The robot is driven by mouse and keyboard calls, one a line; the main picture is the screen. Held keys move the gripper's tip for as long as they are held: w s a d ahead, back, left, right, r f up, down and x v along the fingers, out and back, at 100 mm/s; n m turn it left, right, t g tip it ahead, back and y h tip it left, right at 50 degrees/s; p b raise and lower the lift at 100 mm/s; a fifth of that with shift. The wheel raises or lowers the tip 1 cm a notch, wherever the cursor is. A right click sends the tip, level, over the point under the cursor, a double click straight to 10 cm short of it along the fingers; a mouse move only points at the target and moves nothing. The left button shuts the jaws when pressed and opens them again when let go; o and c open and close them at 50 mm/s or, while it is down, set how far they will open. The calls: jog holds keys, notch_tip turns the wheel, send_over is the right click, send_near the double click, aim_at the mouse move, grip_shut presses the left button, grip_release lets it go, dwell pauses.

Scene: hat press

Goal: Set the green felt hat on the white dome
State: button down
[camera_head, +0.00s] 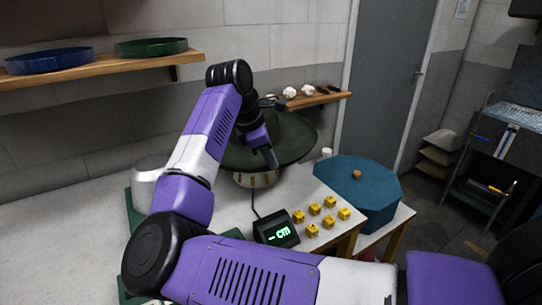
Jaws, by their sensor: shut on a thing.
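The green felt hat (298,137) is dark green and wide, near the back right of the worktable. My gripper (271,158) is over its near side and shut on it, though the arm hides part of the grasp. A pale round base (257,180) with brown marks is just below the hat; I cannot tell whether they touch. A whitish dome (148,168) stands at the left on a green base, partly hidden behind my arm.
A small display (278,229) reading "-- cm" and several yellow blocks (313,230) are at the table's front right. A blue octagonal lidded box (357,190) stands to the right. A wall shelf (100,60) holds blue and green rings. The table's left is clear.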

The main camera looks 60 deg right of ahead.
jog(key=shift+f+b, duration=4.05)
jog(key=shift+f, duration=2.5)
jog(key=shift+f+b, duration=1.1)
jog(key=shift+b, duration=0.05)
jog(key=c, duration=1.4)
grip_release()
jog(key=shift+c, duration=0.2)
jog(key=v, duration=0.8)
